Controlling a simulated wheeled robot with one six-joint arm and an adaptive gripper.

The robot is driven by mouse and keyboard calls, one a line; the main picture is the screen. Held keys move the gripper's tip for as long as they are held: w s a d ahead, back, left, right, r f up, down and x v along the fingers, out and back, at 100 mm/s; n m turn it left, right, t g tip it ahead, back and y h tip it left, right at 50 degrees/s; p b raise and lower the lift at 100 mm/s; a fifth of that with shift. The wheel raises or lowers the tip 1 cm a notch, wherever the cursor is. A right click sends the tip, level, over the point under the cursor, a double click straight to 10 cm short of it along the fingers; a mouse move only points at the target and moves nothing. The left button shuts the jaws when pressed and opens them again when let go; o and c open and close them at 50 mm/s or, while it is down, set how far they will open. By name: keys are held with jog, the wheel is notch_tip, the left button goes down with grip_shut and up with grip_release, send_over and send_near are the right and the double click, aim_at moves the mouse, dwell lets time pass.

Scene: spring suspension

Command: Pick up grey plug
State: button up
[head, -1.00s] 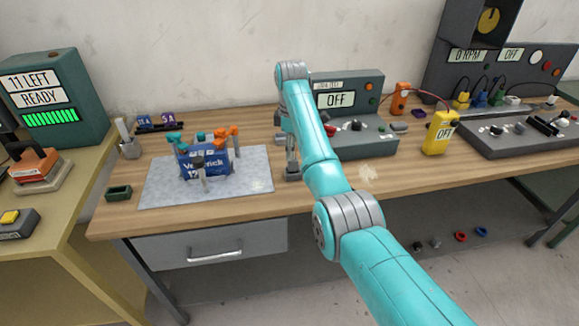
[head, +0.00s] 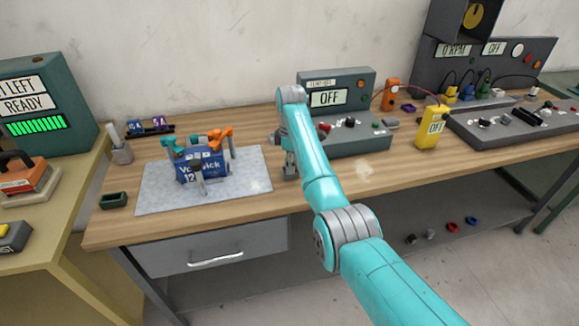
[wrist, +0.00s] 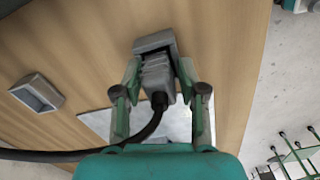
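The grey plug (wrist: 157,74) sits between the two fingers of my gripper (wrist: 158,70) in the wrist view. The fingertips lie against its sides, so the gripper looks shut on it. A black cable (wrist: 150,128) leaves the plug's near end and curves left. A wider grey block (wrist: 155,41) is at the plug's far end; I cannot tell whether it is a separate part. In the head view my gripper (head: 290,170) points down low over the wooden bench (head: 330,185), just right of the pale mat (head: 255,187); the plug is mostly hidden there.
A blue battery (head: 205,165) with orange and teal clamps stands on the mat. A grey panel reading OFF (head: 340,98) stands behind the arm, and a yellow meter (head: 430,130) stands right. A grey hollow box (wrist: 37,94) is nearby. The bench's front edge is close.

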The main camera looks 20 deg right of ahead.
grip_shut()
